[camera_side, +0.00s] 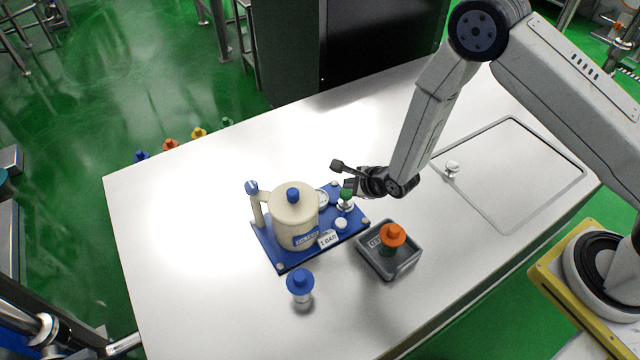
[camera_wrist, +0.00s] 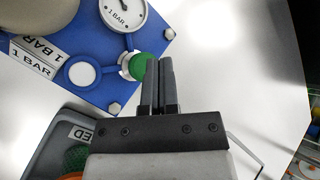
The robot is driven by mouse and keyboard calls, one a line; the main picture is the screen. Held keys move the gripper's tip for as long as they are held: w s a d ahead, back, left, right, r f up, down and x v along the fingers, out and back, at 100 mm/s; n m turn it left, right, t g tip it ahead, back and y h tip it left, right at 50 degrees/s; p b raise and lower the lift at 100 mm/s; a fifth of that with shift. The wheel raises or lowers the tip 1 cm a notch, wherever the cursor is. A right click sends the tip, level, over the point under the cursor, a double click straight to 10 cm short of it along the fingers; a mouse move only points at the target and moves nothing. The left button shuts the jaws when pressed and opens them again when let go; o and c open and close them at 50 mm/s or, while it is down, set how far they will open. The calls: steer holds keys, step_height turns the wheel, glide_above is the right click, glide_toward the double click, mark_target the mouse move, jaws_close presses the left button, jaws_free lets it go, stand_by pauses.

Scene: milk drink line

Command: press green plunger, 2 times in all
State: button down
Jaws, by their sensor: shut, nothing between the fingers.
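The green plunger (camera_side: 346,194) stands on the right side of a blue base plate (camera_side: 276,262). In the wrist view its round green top (camera_wrist: 145,65) shows just left of the fingertips and is partly covered by them. My gripper (camera_side: 352,188) is shut and empty, with its fingers pressed together. It also shows in the wrist view (camera_wrist: 159,62), with its tips at the green top. I cannot tell whether the tips touch the plunger or hover above it.
A cream vessel (camera_side: 294,222) with a blue knob, a gauge (camera_wrist: 123,14) and a white button (camera_wrist: 82,72) share the plate. A grey tray (camera_side: 374,265) holding an orange-topped piece (camera_side: 393,235) and a blue-topped piece (camera_side: 300,283) stand in front. The left tabletop is clear.

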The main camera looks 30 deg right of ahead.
mark_target(350, 193)
steer(key=shift+f, duration=1.5)
stand_by(2.2)
steer(key=shift+r, duration=1.5)
steer(key=shift+r, duration=0.1)
steer(key=shift+r, duration=2.45)
